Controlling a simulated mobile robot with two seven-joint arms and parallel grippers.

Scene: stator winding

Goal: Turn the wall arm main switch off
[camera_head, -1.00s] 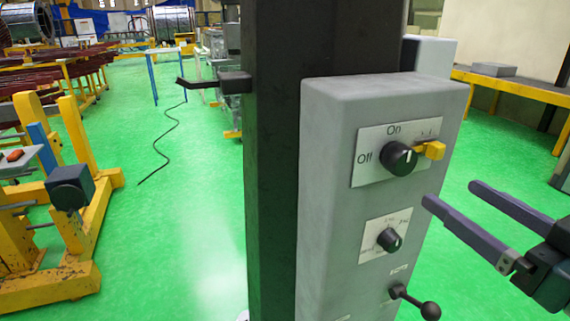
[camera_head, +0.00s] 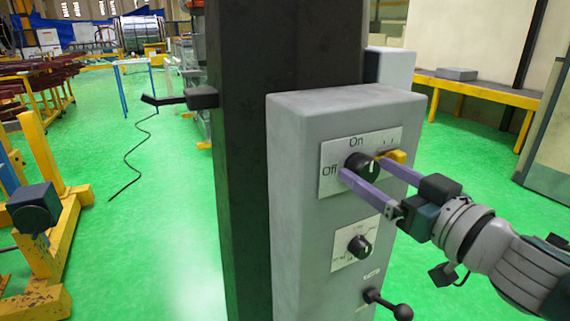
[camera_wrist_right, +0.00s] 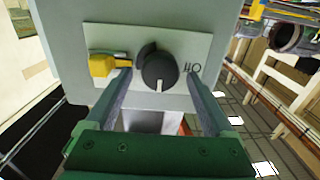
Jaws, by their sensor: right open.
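The main switch (camera_head: 362,167) is a black round knob with a white mark on a pale plate (camera_head: 331,182) labelled On at the top and Off at the left. The plate is on the front of a grey box. A yellow tab (camera_head: 395,156) sits beside the knob. My right gripper (camera_head: 362,168) is open, with one finger on each side of the knob. In the right wrist view the knob (camera_wrist_right: 160,70) is between the fingertips of the right gripper (camera_wrist_right: 157,82); I cannot tell whether they touch it. My left gripper is not in view.
The grey box (camera_head: 292,170) is fixed to a dark column (camera_head: 240,150). Below the switch are a smaller knob (camera_head: 359,245) and a ball-ended lever (camera_head: 400,311). A yellow-edged table (camera_head: 480,90) stands behind at the right.

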